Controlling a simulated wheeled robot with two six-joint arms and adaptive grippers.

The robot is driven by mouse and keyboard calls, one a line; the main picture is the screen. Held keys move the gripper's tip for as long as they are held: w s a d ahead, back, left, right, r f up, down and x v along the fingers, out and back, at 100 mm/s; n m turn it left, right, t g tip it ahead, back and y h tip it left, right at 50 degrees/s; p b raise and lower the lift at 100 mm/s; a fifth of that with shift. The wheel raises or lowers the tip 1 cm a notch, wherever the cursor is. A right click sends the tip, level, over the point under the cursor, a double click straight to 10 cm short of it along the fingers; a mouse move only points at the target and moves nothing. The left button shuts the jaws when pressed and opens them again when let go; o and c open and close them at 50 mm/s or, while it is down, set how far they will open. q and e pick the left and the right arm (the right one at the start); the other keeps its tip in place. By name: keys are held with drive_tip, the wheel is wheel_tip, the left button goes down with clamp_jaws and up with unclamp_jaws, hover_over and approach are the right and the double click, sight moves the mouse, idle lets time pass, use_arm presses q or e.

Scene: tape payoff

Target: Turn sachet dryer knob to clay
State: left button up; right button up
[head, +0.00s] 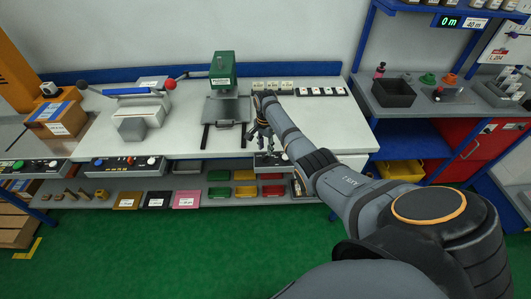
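My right gripper (261,140) reaches in from the right, over the front edge of the white bench. Its fingers point down and look spread, with nothing seen between them. Just below it is a small control panel (263,161) on the bench front, partly hidden by the gripper. I cannot make out a knob on it, its setting or any contact. Other panels with knobs and buttons sit further left, one at mid-left (124,164) and one at far left (34,168). No label reading clay or sachet dryer is legible. My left gripper is out of view.
A green press (222,72) stands behind and left of the gripper; a sealing machine (135,108) is further left. Labelled small blocks (272,86) line the bench back. Coloured trays (245,191) fill the shelf below. The bench's right part is clear.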

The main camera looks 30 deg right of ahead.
sight(266, 157)
wheel_tip(266, 157, down, 4)
drive_tip(key=shift+f, duration=0.1)
clamp_jaws()
